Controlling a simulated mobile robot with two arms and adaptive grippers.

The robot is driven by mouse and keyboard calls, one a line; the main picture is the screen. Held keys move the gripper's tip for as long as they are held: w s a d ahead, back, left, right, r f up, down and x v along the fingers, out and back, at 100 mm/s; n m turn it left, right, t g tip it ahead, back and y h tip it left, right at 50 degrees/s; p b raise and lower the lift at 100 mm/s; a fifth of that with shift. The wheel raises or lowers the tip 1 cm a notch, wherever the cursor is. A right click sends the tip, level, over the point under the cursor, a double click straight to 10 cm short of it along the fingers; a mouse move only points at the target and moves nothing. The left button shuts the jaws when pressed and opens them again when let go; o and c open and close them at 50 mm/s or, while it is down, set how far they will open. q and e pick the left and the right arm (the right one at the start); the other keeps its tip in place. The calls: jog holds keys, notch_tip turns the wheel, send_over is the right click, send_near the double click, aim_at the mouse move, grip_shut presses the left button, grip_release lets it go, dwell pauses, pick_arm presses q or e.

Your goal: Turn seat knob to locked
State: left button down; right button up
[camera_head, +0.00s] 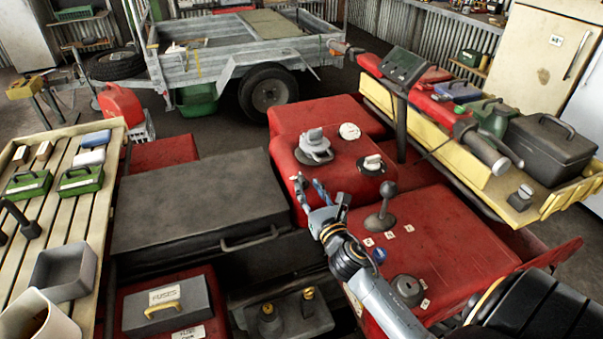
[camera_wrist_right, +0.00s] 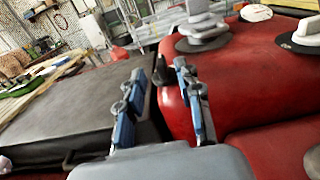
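The seat is a flat dark panel (camera_head: 200,200) left of the red quad body, with a bar handle (camera_head: 250,239) on its near edge; it also fills the left of the right wrist view (camera_wrist_right: 75,120). A small dark upright knob (camera_wrist_right: 162,71) stands by the seat's edge and the red body in the wrist view. I cannot tell for sure that it is the seat knob, nor read its setting. My right gripper (camera_head: 311,184) is open and empty, pointing toward that edge. Its two blue-grey fingers (camera_wrist_right: 160,85) frame the dark knob without touching it. My left gripper is not in view.
On the red body stand a grey stepped cap (camera_head: 314,148), a white knob (camera_head: 350,131) and a black-based knob (camera_head: 371,164). A gear lever (camera_head: 381,216) rises right of my gripper. A fuses box (camera_head: 165,304) sits in front of the seat. A slatted bench (camera_head: 115,150) stands at left.

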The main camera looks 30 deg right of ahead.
aim_at(304, 181)
jog(key=x, duration=0.6)
jog(key=shift+p, duration=0.3)
jog(key=shift+c, duration=0.4)
grip_shut()
